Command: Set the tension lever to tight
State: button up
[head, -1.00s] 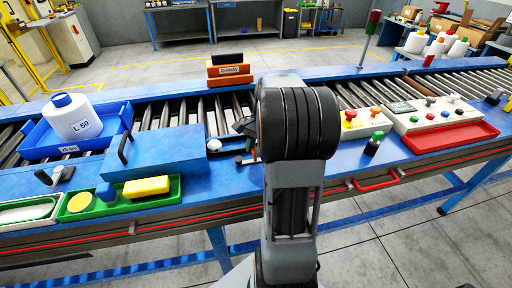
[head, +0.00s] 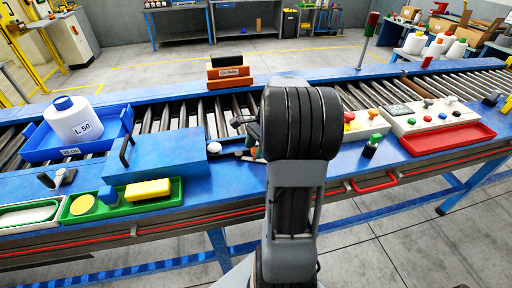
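I cannot tell for sure which part is the tension lever. A white-knobbed part (head: 214,147) stands at the right end of the blue box (head: 160,160), beside my arm. A dark-handled lever (head: 62,176) sits on the blue table edge at the left. Several coloured knobs stand on the pale control boxes at the right. My gripper (head: 241,122) shows only as a dark piece left of my big dark arm joint, above the rollers. It looks apart from the white knob. My arm hides most of it, so its fingers cannot be made out.
A blue tray (head: 28,152) holds a white bobbin (head: 74,122). A green tray (head: 174,197) holds a yellow block (head: 148,190). Orange blocks (head: 229,81) stand behind the rollers. At the right are a control box (head: 432,118), a red tray (head: 410,148) and a green-topped button (head: 372,146).

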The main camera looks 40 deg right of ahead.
jog(key=v, duration=1.3)
jog(key=shift+r, duration=0.4)
